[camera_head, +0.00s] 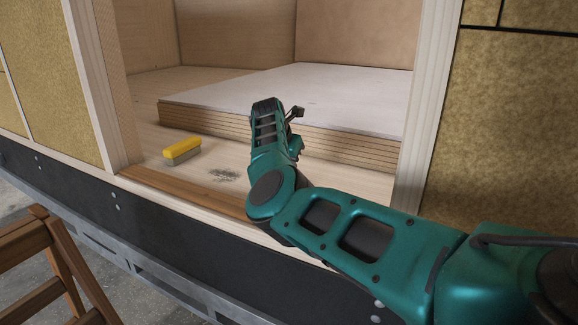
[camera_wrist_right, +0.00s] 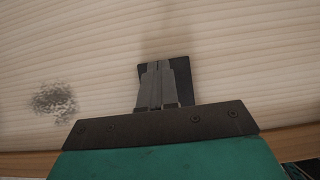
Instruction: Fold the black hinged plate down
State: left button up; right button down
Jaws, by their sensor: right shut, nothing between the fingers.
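In the right wrist view, a small dark flat piece (camera_wrist_right: 184,72), which looks like the black hinged plate, shows behind and beside my right fingers. The fingers partly cover it, so its hinge and tilt cannot be told. My right gripper (camera_wrist_right: 163,68) is shut and empty, its fingers close together in front of this piece. Whether they touch it is unclear. In the head view, my teal right arm reaches through the doorway over the pale wooden floor. The plate cannot be made out there. My left gripper is not in view.
A yellow-backed brush (camera_head: 182,150) lies on the floor left of my arm. A grey smudge (camera_head: 222,175) marks the floor; it also shows in the wrist view (camera_wrist_right: 52,100). Stacked boards (camera_head: 340,90) lie behind. A door frame (camera_head: 428,110) stands close by my arm.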

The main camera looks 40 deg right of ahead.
jog(key=shift+s+f, duration=0.15)
jog(key=shift+f, duration=0.2)
jog(key=shift+r+p, duration=0.4)
jog(key=shift+r, duration=0.15)
notch_tip(320, 180, up, 4)
jog(key=shift+f+p, duration=0.2)
jog(key=shift+p, duration=0.9)
notch_tip(320, 180, up, 10)
jog(key=shift+a+b, duration=0.35)
jog(key=shift+b, duration=0.05)
